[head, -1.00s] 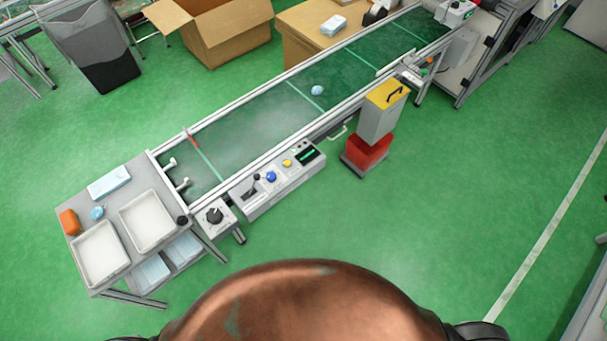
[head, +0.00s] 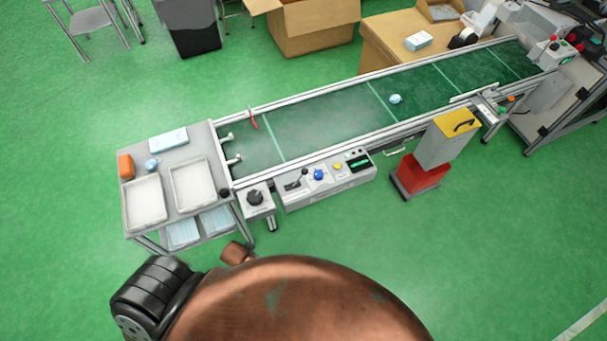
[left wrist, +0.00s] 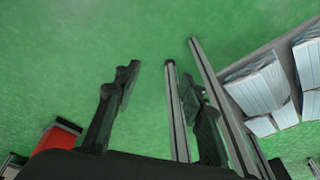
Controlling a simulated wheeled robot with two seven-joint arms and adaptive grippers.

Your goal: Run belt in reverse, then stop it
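The conveyor belt (head: 325,115) is a long green band with pale cross lines, running from the side table up to the right. A light blue item (head: 395,99) lies on it. The control box (head: 325,181) on its near side carries a black lever (head: 294,184), a blue button (head: 318,174), a yellow button (head: 337,166) and a small dark display (head: 358,163). A grey box with a black rotary knob (head: 255,197) sits left of it. My left gripper (left wrist: 158,78) is open and empty in the left wrist view, over the floor beside the table's legs. My right gripper is out of view.
The side table (head: 178,147) holds white trays, an orange item and a blue pack, with mask stacks (left wrist: 262,90) below. A yellow-topped grey bin on a red base (head: 420,173) stands by the belt's near side. Green floor between me and the belt is open.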

